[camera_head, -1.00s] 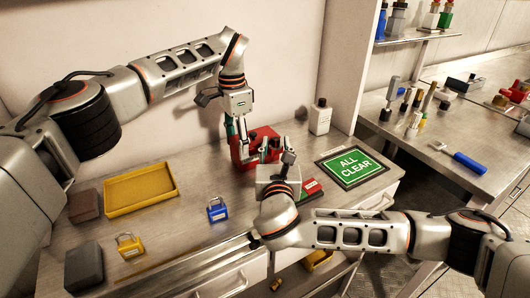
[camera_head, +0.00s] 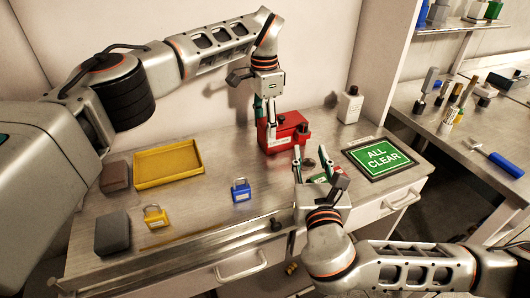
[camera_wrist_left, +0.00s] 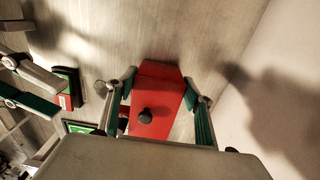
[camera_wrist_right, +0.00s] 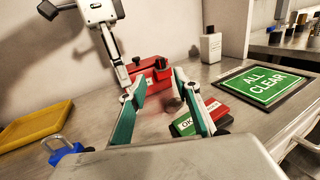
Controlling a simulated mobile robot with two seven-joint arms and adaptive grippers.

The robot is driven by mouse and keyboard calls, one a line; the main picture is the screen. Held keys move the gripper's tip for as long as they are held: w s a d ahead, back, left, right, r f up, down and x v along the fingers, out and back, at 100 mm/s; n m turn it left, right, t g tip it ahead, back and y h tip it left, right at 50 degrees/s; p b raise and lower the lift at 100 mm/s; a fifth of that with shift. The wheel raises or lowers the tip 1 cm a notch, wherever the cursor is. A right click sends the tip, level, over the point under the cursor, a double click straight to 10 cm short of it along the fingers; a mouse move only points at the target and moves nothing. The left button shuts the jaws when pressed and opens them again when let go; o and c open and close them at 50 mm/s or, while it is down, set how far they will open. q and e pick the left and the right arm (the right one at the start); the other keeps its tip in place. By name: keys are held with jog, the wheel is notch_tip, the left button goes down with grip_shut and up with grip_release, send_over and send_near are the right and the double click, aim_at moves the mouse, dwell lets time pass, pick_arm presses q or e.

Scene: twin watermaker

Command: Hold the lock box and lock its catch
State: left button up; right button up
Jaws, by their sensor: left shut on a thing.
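The red lock box (camera_head: 285,134) stands at the back of the metal worktop. My left gripper (camera_head: 266,122) comes down on it from above and is shut on it, with one finger along each side in the left wrist view (camera_wrist_left: 160,108). A dark round knob (camera_wrist_left: 145,114) shows on the box there; I cannot tell whether it is the catch, or the catch's state. The box also shows in the right wrist view (camera_wrist_right: 148,72). My right gripper (camera_head: 312,160) is open and empty, in front of the box and apart from it, fingers pointing toward it.
A red and green block marked OK (camera_wrist_right: 202,116) lies by my right gripper. A green ALL CLEAR sign (camera_head: 381,157) lies to the right, a white bottle (camera_head: 349,105) behind. Blue (camera_head: 240,190) and yellow (camera_head: 155,216) padlocks and a yellow tray (camera_head: 168,165) are left. Bare worktop lies between.

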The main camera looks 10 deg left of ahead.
jog(key=shift+s+d+f, duration=0.1)
jog(key=shift+s+d, duration=0.05)
jog(key=shift+s, duration=1)
jog(key=shift+a, duration=0.6)
